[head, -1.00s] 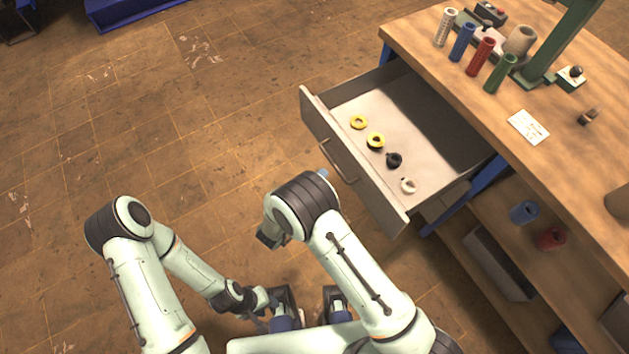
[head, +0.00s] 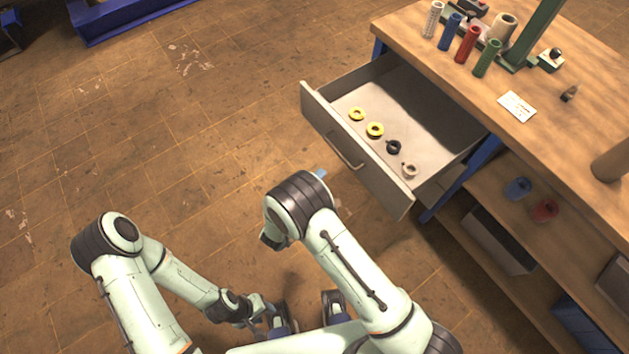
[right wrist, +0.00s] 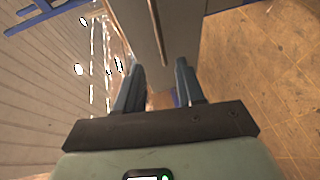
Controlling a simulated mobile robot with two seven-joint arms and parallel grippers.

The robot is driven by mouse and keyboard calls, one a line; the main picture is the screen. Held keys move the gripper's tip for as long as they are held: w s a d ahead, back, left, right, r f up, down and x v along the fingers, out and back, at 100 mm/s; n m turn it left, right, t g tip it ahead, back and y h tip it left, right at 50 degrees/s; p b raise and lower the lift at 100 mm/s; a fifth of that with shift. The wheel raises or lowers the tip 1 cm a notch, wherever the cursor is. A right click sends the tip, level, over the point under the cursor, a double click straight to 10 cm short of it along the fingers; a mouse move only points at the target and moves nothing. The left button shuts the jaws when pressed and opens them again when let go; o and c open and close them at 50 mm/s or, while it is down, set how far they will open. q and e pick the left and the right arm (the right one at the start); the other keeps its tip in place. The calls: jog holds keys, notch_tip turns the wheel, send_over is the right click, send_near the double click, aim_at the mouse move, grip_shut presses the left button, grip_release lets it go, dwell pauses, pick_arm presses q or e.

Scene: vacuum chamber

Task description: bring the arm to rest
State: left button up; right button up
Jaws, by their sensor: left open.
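My left arm comes in from the left in the head view, bent at a dark-banded elbow. Its gripper (head: 265,317) hangs low over the floor near the bottom centre, apart from the furniture, and holds nothing that I can see. My right arm rises from the bottom with its dark-banded joint in front of the open drawer (head: 345,148). The right gripper is mostly hidden behind that joint in the head view. In the right wrist view the right gripper (right wrist: 160,72) has its two blue-grey fingers apart, with a grey panel edge beyond them.
The drawer holds two yellow rings (head: 374,130), a black ring (head: 393,147) and a pale ring (head: 409,171). The wooden workbench (head: 560,115) carries several coloured cylinders and a green stand. A blue cup and a red cup sit on its lower shelf.

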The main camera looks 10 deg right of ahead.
dwell(0.6)
jog(key=s+d+f+m+g+y+p, duration=0.1)
jog(key=s+d+f+m+g+y, duration=0.25)
jog(key=s+f, duration=0.3)
jog(key=s+d+f+m+g+y+p, duration=0.1)
jog(key=s+d+f+m+g+y, duration=0.15)
jog(key=s+f+y, duration=0.4)
pick_arm(q)
jog(key=r, duration=0.1)
jog(key=w+r, duration=0.1)
jog(key=r+p, duration=0.1)
jog(key=shift+w+r, duration=0.3)
pick_arm(e)
jog(key=s+a+m+g+y, duration=0.2)
jog(key=s+m+g, duration=0.1)
jog(key=s, duration=0.5)
jog(key=s+a+m+g+y, duration=0.2)
jog(key=s+m+g, duration=0.1)
jog(key=s, duration=0.5)
jog(key=shift+a+r+g+y, duration=0.25)
jog(key=shift+r+g+y, duration=0.05)
jog(key=shift+r+y, duration=0.1)
pick_arm(q)
jog(key=shift+w, duration=0.1)
